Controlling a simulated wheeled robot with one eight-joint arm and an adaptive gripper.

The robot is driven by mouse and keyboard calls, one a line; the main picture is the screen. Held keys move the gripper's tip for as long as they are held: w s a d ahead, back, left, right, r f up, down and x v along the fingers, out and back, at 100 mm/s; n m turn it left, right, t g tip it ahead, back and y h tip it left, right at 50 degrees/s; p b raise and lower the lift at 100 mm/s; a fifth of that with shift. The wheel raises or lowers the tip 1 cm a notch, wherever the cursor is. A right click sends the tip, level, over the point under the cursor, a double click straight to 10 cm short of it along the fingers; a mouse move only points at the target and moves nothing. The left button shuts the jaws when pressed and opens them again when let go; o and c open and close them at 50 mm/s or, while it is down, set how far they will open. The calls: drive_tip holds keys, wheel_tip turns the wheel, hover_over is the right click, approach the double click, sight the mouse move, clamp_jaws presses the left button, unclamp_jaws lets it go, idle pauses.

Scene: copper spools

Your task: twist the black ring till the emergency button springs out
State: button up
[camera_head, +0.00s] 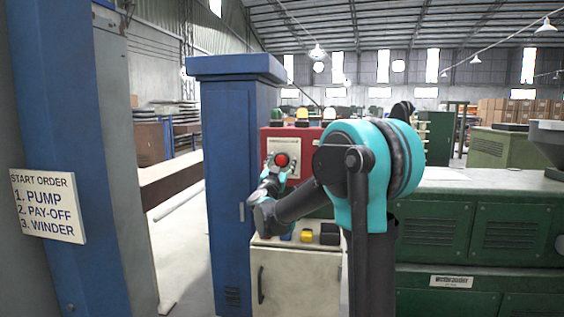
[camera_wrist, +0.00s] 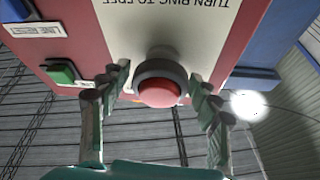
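The red emergency button (camera_head: 282,159) sits on a pale plate on the front of a red box (camera_head: 267,141). In the wrist view the red button (camera_wrist: 160,93) faces me, with the dark ring (camera_wrist: 158,67) around its base. My gripper (camera_wrist: 159,76) is open, one finger on each side of the ring and button. A small gap seems to show on each side; I cannot tell whether either fingertip touches the ring. In the head view my gripper (camera_head: 272,178) is just below the button, partly hidden by my arm.
The upside-down plate (camera_wrist: 165,18) reads "TURN RING TO FREE". A green button (camera_wrist: 60,73) and a blue one (camera_wrist: 15,10) are on the box face. A blue cabinet (camera_head: 232,200) stands left. A cream cabinet (camera_head: 295,278) with coloured buttons stands below. A start-order sign (camera_head: 47,205) hangs left.

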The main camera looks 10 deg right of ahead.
drive_tip(key=c, duration=0.8)
drive_tip(key=shift+c, duration=0.2)
drive_tip(key=shift+m, duration=0.7)
drive_tip(key=m+g+h, duration=0.1)
drive_tip(key=m, duration=0.1)
drive_tip(key=m+h, duration=0.1)
drive_tip(key=m, duration=0.1)
drive_tip(key=shift+g, duration=0.4)
drive_tip(key=shift+m+g+h, duration=0.35)
drive_tip(key=shift+m+g, duration=0.15)
drive_tip(key=shift+m, duration=0.9)
drive_tip(key=shift+m+g+h, duration=0.35)
drive_tip(key=shift+m+g, duration=0.15)
drive_tip(key=shift+m, duration=0.9)
